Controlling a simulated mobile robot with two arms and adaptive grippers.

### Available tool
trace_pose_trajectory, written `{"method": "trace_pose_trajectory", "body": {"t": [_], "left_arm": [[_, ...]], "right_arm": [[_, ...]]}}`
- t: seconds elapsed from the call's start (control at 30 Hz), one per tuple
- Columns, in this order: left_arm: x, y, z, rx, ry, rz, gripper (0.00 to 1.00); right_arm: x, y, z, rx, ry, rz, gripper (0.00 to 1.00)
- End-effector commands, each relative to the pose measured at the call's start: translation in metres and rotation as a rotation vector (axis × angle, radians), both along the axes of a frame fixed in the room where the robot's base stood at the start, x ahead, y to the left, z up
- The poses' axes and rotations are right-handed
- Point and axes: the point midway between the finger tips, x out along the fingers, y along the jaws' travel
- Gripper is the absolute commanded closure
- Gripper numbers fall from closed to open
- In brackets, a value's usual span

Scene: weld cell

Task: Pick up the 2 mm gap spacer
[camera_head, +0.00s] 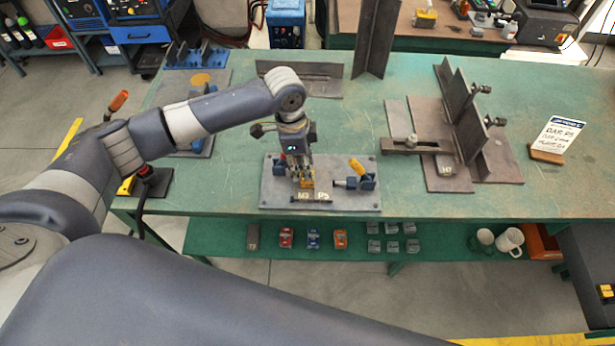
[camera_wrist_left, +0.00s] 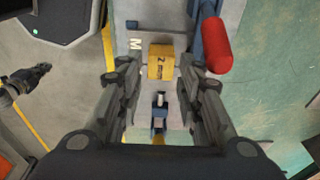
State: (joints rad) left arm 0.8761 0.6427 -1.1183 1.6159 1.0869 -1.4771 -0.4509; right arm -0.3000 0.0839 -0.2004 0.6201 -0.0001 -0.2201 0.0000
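The gap spacer is a small yellow block with dark lettering, seen in the left wrist view (camera_wrist_left: 160,62). In the head view a bit of yellow (camera_head: 307,184) shows under my left gripper (camera_head: 304,178). The block is on or just above a grey fixture plate (camera_head: 280,195) on the green table. My left gripper, in the left wrist view (camera_wrist_left: 160,80), is open, its fingers on either side of the block with visible gaps. My right gripper is not in view.
An orange-handled clamp (camera_head: 357,168) stands on the plate just right of the gripper; a red-tipped handle (camera_wrist_left: 217,45) shows close beside the right finger in the wrist view. Steel weldments (camera_head: 460,125) stand farther right. Bare green table (camera_head: 225,175) lies left of the plate.

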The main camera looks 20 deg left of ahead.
Motion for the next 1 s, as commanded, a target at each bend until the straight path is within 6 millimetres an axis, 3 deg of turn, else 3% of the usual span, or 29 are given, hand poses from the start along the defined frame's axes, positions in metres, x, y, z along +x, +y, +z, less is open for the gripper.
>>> {"method": "trace_pose_trajectory", "body": {"t": [0.17, 0.5, 0.77, 0.9, 1.0], "left_arm": [[0.001, -0.002, -0.012, 0.001, 0.000, 0.001, 0.67], [0.005, -0.012, -0.055, 0.002, 0.001, 0.001, 0.67], [0.005, -0.012, -0.059, 0.001, -0.002, 0.000, 0.67], [0.005, -0.012, -0.059, 0.001, -0.002, 0.000, 0.95], [0.005, -0.012, -0.058, 0.000, -0.002, 0.000, 0.99]], "right_arm": [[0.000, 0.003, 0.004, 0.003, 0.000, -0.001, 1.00], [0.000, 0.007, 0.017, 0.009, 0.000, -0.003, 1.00], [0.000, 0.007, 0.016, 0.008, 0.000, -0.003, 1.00], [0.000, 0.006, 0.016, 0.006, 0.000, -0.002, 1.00], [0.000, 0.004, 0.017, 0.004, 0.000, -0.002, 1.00]]}}
